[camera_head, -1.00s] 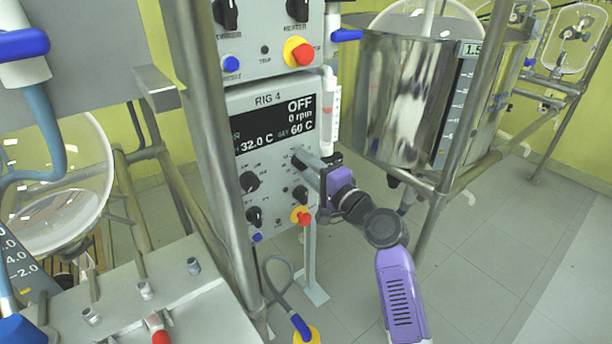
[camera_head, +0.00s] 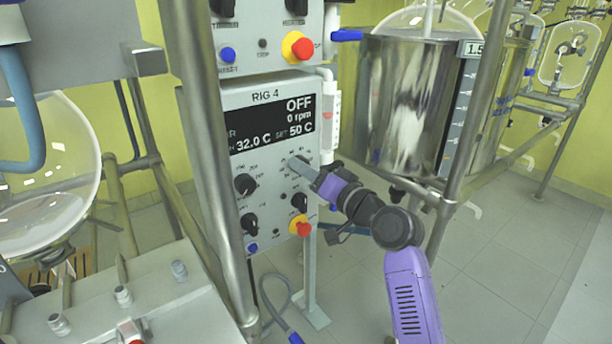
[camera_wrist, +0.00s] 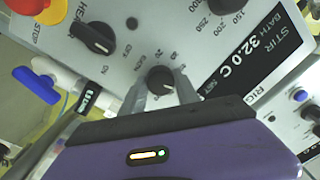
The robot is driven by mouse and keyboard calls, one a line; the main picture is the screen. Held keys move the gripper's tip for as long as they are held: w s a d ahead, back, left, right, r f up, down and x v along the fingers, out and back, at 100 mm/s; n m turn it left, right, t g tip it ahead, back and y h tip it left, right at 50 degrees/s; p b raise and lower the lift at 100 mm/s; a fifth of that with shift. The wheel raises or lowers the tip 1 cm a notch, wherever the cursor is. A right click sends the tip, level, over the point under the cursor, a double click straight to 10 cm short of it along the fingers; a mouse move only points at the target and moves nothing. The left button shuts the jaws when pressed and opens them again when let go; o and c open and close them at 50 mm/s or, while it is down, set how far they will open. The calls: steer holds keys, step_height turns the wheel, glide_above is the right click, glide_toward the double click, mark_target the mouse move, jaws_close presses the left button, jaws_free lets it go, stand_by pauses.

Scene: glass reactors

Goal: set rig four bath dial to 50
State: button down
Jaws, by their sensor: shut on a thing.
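The rig four panel (camera_head: 240,102) stands left of centre in the head view. Its black display (camera_head: 272,127) reads OFF, 0 rpm, 32.0 C and a set value of 50 C. My gripper (camera_head: 298,163) reaches the panel's right side, just below the display. In the wrist view, the dark round bath dial (camera_wrist: 160,79) sits between the two grey fingers of my gripper (camera_wrist: 161,88), which are shut on its sides. Scale numbers are printed around the dial. In the head view, my fingers mostly hide the dial.
Black knobs (camera_head: 245,184) and a red-and-yellow stop button (camera_head: 301,228) sit lower on the panel. A steel frame post (camera_head: 205,150) runs along its left. A shiny steel vessel (camera_head: 405,100) stands to the right. Floor at the lower right is clear.

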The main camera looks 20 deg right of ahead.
steer(key=shift+f+n, duration=0.1)
steer(key=shift+n, duration=0.3)
steer(key=c, duration=0.9)
jaws_free()
steer(key=p+v, duration=0.1)
steer(key=v, duration=0.6)
steer(key=shift+s+d, duration=0.15)
steer(key=shift+s, duration=0.2)
